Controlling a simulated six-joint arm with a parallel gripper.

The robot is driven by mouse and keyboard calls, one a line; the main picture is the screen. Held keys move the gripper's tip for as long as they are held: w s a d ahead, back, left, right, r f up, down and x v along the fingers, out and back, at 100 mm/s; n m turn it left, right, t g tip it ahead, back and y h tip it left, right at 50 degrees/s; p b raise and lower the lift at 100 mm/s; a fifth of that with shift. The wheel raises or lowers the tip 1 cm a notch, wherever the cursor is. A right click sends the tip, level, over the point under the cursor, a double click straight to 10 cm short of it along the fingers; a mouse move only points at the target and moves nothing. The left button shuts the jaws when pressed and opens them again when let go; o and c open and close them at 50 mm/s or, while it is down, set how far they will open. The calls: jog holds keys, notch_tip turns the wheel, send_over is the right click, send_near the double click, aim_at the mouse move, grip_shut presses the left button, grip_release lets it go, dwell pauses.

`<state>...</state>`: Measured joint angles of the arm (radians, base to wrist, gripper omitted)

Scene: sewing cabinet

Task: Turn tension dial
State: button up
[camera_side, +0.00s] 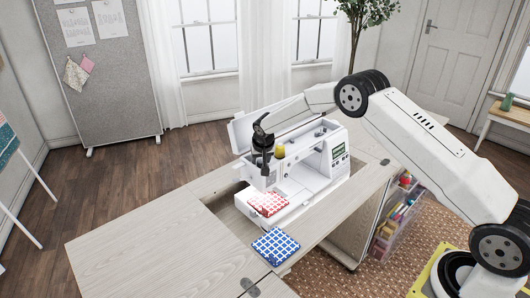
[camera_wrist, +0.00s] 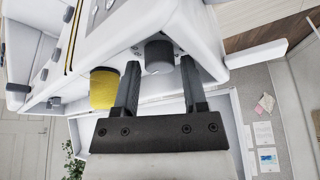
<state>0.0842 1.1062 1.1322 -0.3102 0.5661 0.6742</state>
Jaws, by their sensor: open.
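The white sewing machine (camera_side: 318,168) stands in the cabinet's opening in the side view, and its body fills the top of the wrist view. A dark round dial (camera_wrist: 158,55) sticks out from its face in the wrist view. My gripper (camera_wrist: 160,68) is open, with one fingertip on either side of the dial; small gaps show, and I cannot tell any contact. In the side view my gripper (camera_side: 265,163) is at the machine's left end and hides the dial. A yellow spool (camera_wrist: 104,88) is close beside one finger; it also shows in the side view (camera_side: 279,151).
A red checked cloth stack (camera_side: 268,203) lies below my gripper on the machine's base. A blue checked stack (camera_side: 275,246) lies on the wooden cabinet top (camera_side: 150,245). The cabinet top at left is clear. The machine's raised lid or panel (camera_side: 242,130) stands behind.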

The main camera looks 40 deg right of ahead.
jog(key=shift+w+f, duration=0.1)
jog(key=shift+f, duration=0.15)
grip_shut()
